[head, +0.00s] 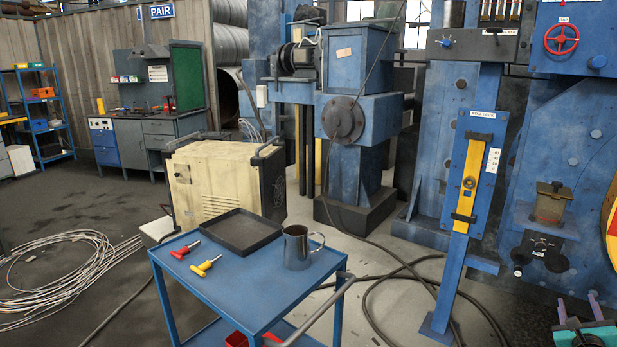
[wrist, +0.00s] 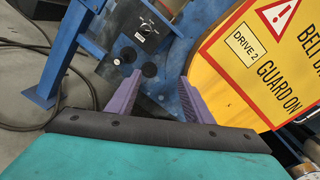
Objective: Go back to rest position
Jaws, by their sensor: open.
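My gripper (wrist: 160,78) is open, with its two purple fingers apart and nothing between them in the wrist view. In the head view my gripper (head: 577,308) shows only in part, at the bottom right corner. It is in front of the blue machine (head: 515,165). Beyond the fingers in the wrist view are a dark control plate with a knob (wrist: 145,28) and a yellow guard sign (wrist: 255,60) to the right. I cannot tell how far the fingertips are from the machine.
A blue cart (head: 222,305) carries a black tray (head: 240,232), a metal mug (head: 298,248) and red and yellow tools. A blue post with a yellow level (head: 468,185) stands left of my gripper. Dark cables (head: 400,275) cross the floor.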

